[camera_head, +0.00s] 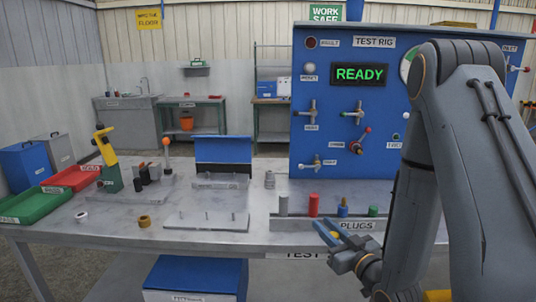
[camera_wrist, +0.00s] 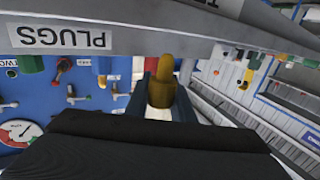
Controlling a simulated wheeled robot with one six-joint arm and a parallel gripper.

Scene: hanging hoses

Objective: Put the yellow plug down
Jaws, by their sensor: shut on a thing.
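The yellow plug (camera_wrist: 161,88) is between my gripper's fingers in the wrist view, its rounded end pointing out past them. My gripper (camera_head: 334,236) is shut on it, in front of the plug rack in the head view, where only a small yellow patch of the plug shows. The plug rack (camera_head: 294,224) is a grey ledge labelled PLUGS along the table's front edge. It also shows upside down in the wrist view (camera_wrist: 155,38).
The blue test rig (camera_head: 340,110) with valves and a READY display stands behind the rack. A flat plate with pins (camera_head: 207,221) and an open blue case (camera_head: 222,152) lie to the left. Red (camera_head: 72,178) and green (camera_head: 34,206) trays sit at the far left.

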